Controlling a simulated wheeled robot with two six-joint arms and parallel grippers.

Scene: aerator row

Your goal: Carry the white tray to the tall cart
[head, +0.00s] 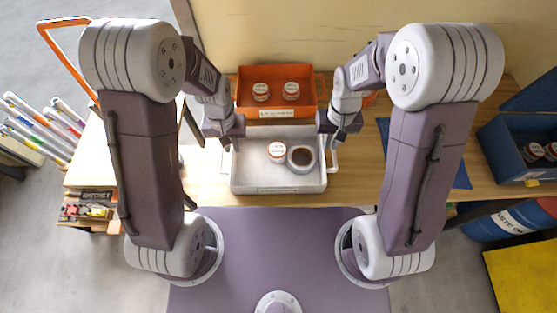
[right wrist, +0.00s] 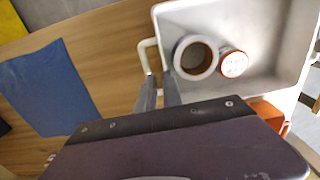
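The white tray (head: 277,189) sits on the wooden table in the middle of the head view, with a loop handle at each end. A small white-lidded jar (head: 277,150) and a round ring-like item with a dark centre (head: 301,158) lie in it. The tray also shows in the right wrist view (right wrist: 240,20). My left gripper (head: 230,143) is above the tray's left end, by its handle; its finger gap is unclear. My right gripper (right wrist: 159,80) has its fingers apart beside the tray's right handle (right wrist: 146,58). I cannot tell if either touches. The tall cart cannot be identified.
An orange bin (head: 275,106) with white-lidded jars stands just behind the tray. A blue cloth (right wrist: 45,88) lies on the table at right. A blue bin (head: 520,150) is further right. Marker-like tubes (head: 40,128) stand at left, beside an orange frame (head: 62,50).

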